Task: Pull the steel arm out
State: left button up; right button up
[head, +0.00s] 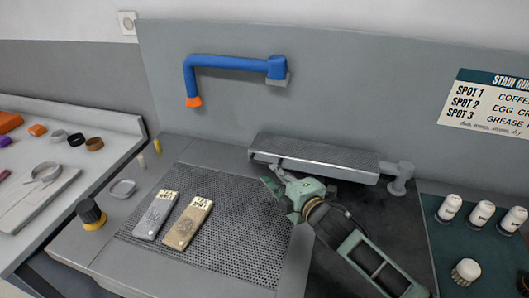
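The steel arm (318,158) is a long, narrow grey board with a perforated top. It lies along the back panel, joined at its right end to a round grey pivot post (398,178). My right gripper (273,178), green with a dark and brass wrist, is at the front edge of the board near its left end. Its fingers point up and left and overlap the board's edge in the picture. I cannot tell whether they touch it or how wide they stand. My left gripper is not in view.
A grey and a tan labelled piece (188,221) lie on the perforated plate (250,240). A blue pipe (225,62) with an orange tip hangs on the back panel. White-capped bottles (482,213) stand at the right. The dark surface before the board is mostly free.

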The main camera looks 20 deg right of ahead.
aim_at(264, 163)
jog(key=x, duration=0.3)
jog(key=shift+w+a+r+p, duration=0.1)
jog(key=shift+w+r+p, duration=0.1)
jog(key=shift+p, duration=0.15)
jog(key=x, duration=0.3)
jog(key=shift+w+f, duration=0.15)
jog(key=shift+w+a+f, duration=0.1)
jog(key=shift+w, duration=0.3)
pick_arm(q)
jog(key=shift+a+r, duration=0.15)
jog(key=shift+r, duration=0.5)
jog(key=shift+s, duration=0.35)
pick_arm(e)
grip_shut()
